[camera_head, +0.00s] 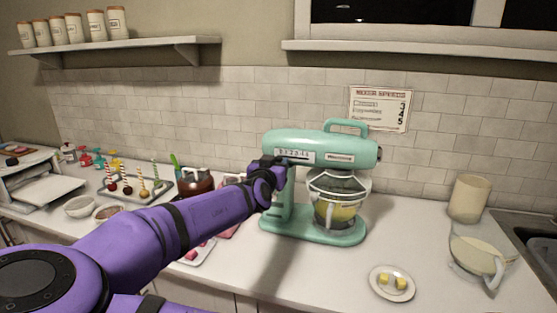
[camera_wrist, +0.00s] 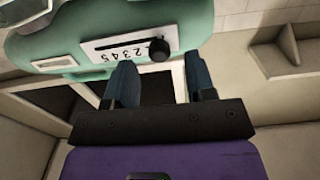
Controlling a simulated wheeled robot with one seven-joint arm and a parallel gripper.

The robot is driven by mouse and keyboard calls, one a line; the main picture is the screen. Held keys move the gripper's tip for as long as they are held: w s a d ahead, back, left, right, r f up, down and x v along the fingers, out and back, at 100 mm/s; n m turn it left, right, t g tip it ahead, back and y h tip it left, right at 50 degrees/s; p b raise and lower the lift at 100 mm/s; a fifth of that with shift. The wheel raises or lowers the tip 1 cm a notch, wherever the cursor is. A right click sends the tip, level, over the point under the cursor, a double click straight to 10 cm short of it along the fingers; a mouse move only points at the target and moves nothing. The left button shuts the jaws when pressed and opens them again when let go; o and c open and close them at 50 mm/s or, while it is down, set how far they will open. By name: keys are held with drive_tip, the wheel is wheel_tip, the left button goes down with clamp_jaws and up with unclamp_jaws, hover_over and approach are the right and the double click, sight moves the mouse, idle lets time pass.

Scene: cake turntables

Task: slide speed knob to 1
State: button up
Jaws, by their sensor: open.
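The stand mixer (camera_head: 345,146) is mint green and stands on the counter, with a glass bowl (camera_head: 336,209) under its head. A white number plate (camera_head: 295,156) with a row of digits is on the mixer head's side. It also shows close up in the wrist view (camera_wrist: 112,50), with a dark slot along it. The black round speed knob (camera_wrist: 159,51) sits near the right end of that slot. My gripper (camera_wrist: 159,70) is open, its two blue fingers pointing at the mixer, one on either side of the knob. No contact with the knob can be made out.
A small plate with butter pieces (camera_head: 393,284) lies in front of the mixer. A jug (camera_head: 479,256) and a beige canister (camera_head: 468,198) stand at right. A tray of cake pops (camera_head: 137,190) and bowls are at left. A speed chart (camera_head: 380,108) hangs on the tiles.

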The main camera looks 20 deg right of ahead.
sight(278, 160)
drive_tip(key=shift+x, duration=2)
clamp_jaws()
